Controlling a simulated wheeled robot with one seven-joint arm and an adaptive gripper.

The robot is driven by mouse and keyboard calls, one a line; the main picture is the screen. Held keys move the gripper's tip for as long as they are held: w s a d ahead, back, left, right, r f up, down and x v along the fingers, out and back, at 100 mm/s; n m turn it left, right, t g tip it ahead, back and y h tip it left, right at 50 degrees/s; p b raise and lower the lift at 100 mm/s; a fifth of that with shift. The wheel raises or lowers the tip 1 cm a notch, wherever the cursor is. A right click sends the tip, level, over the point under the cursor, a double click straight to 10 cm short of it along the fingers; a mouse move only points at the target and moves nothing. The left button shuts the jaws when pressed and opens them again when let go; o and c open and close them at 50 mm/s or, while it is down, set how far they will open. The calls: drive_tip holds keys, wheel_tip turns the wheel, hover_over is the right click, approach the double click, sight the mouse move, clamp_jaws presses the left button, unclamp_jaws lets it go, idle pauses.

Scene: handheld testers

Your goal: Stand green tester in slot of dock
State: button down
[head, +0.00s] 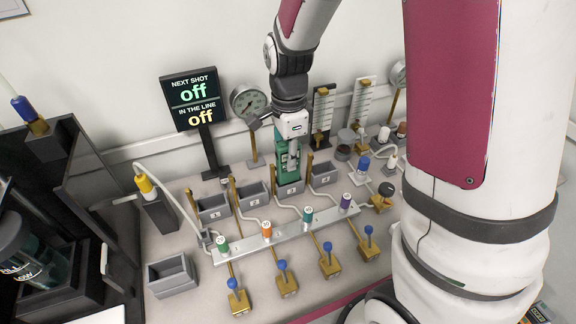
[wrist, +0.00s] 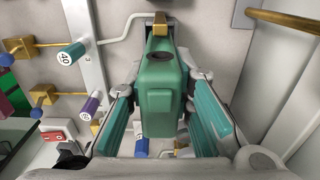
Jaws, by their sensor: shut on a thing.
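The green tester (head: 281,144) is upright in my gripper (head: 289,152), over the third grey numbered holder from the left in the head view. The tester (wrist: 160,95) fills the middle of the wrist view, with a dark round opening at its top. My gripper (wrist: 162,84) is shut on it, one teal-padded finger on each side. The tester's lower end meets or overlaps the holder (head: 290,188) in the head view; I cannot tell whether it is inside. No part is clearly marked as the dock; an open grey box (head: 172,275) stands at front left.
Other grey holders (head: 214,209) stand in the row. A rail with coloured knobs (head: 267,232) and blue-tipped levers (head: 283,278) lie in front. A display (head: 194,98), a gauge (head: 249,102) and flow meters (head: 361,105) stand behind. A black machine (head: 95,200) is at left.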

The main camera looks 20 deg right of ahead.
drive_tip(key=shift+f, duration=1.7)
drive_tip(key=shift+f+b, duration=0.1)
drive_tip(key=shift+b, duration=0.2)
drive_tip(key=c, duration=1.4)
unclamp_jaws()
